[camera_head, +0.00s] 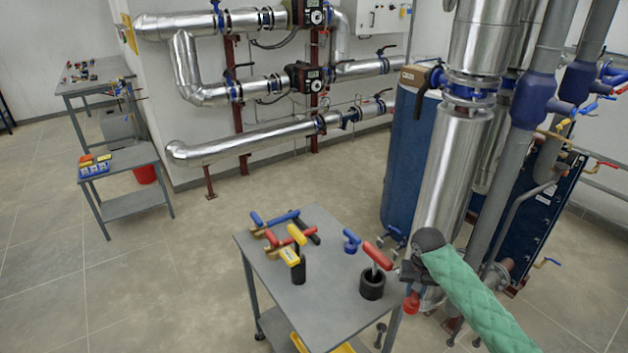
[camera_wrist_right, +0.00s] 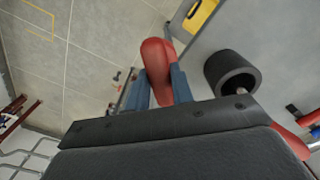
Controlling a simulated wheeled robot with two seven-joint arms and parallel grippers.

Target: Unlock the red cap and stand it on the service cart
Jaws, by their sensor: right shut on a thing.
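The red cap (camera_wrist_right: 157,70) sits between the two blue-grey fingers of my right gripper (camera_wrist_right: 160,88) in the right wrist view. In the head view the red cap (camera_head: 411,303) shows just below my right gripper (camera_head: 412,287), close to the right edge of the service cart (camera_head: 320,305). The gripper is shut on the cap; the fingers hide part of it. In the wrist view the cap appears over floor beside the cart top (camera_wrist_right: 215,35). My left gripper is not in view.
On the cart stand a black cup (camera_head: 372,285) with a red-handled tool (camera_head: 377,256), a blue cap (camera_head: 351,241) and several coloured-handled tools (camera_head: 291,240). The cart's front middle is bare. Silver pipes (camera_head: 450,170) and a blue tank (camera_head: 408,160) rise behind my right arm.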

